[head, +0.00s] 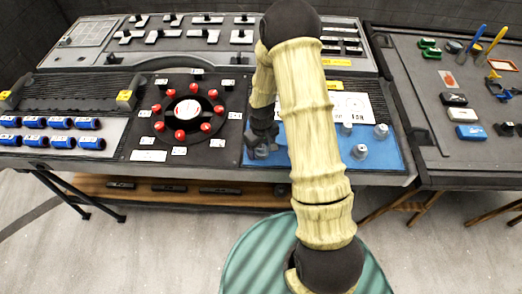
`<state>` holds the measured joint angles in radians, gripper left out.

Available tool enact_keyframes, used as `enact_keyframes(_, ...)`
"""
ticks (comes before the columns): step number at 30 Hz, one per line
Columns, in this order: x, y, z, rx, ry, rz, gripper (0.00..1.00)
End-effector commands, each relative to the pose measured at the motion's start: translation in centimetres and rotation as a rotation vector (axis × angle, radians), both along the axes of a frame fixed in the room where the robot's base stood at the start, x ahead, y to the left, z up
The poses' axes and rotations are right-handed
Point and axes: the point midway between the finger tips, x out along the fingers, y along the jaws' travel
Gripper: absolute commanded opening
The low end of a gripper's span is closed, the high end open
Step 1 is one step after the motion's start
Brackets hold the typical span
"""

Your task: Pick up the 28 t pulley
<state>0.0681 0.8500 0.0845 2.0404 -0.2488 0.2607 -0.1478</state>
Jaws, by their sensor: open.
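Small grey, pulley-like parts stand on the blue mat (392,160) on the middle bench. One grey part (360,152) is at the mat's front, another (381,131) is near its right edge, and a third (347,128) is farther back. I cannot tell which is the 28 t pulley, as no tooth count is readable. My gripper (262,150) is open and points down over the left end of the mat. Grey shapes show at its fingertips, but I cannot tell a part from the fingers there. My arm hides the middle of the mat.
A round dark fixture (188,110) with red knobs lies left of the mat. A white printed sheet (352,104) lies behind the grey parts. A second bench (425,90) with tools adjoins at right.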

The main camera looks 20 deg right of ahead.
Motion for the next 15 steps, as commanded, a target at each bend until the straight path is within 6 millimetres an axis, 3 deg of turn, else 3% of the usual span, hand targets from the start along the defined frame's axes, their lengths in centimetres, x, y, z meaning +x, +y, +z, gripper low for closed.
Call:
enact_keyframes(6,0.00,0.01,0.02,0.000,0.000,0.000,0.71)
enact_keyframes(14,0.00,0.01,0.03,0.000,0.000,0.000,0.22)
enact_keyframes(15,0.01,0.00,0.04,0.000,0.000,0.000,0.20)
